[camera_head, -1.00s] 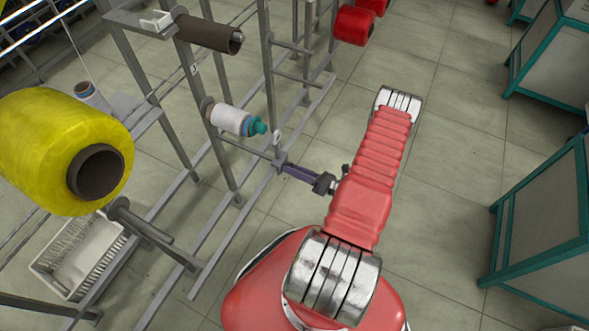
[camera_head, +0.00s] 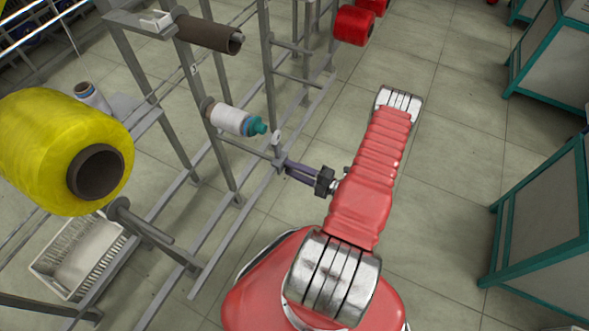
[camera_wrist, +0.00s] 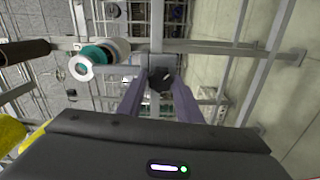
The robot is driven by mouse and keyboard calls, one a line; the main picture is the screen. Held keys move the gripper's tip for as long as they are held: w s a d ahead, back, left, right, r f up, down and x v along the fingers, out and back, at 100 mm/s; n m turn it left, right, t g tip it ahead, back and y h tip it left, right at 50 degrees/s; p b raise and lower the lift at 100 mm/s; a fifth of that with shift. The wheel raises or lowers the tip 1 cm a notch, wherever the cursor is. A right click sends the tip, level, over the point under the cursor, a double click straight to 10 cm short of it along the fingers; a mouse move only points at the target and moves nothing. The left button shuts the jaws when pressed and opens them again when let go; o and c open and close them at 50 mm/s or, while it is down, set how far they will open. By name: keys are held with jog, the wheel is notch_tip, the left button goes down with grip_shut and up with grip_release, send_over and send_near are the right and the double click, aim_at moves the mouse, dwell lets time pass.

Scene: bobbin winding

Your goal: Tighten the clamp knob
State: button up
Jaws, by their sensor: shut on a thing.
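The dark clamp knob (camera_wrist: 161,77) sits between the tips of my two purple fingers in the wrist view. It is on a grey bracket (camera_wrist: 151,62) on the frame's horizontal bar. My gripper (camera_head: 289,166) reaches left to this bracket in the head view, shut on the knob. The fingers hide the knob in the head view. A white bobbin (camera_head: 231,119) with a teal end sits on a spindle just above and left of the gripper. It also shows in the wrist view (camera_wrist: 117,46), left of the fingers.
A large yellow yarn package (camera_head: 62,150) and a brown tube (camera_head: 208,35) are on the rack at left. A white basket (camera_head: 78,255) is low at left. Teal-framed bins (camera_head: 540,215) stand at right. The tiled floor (camera_head: 440,190) between is open.

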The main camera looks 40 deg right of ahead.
jog(key=m, duration=0.4)
jog(key=shift+f+m, duration=0.15)
jog(key=shift+m, duration=0.15)
jog(key=m, duration=0.4)
jog(key=shift+a+m, duration=0.1)
jog(key=shift+m, duration=0.2)
jog(key=o, duration=1)
jog(key=shift+o, duration=0.2)
jog(key=v, duration=1.4)
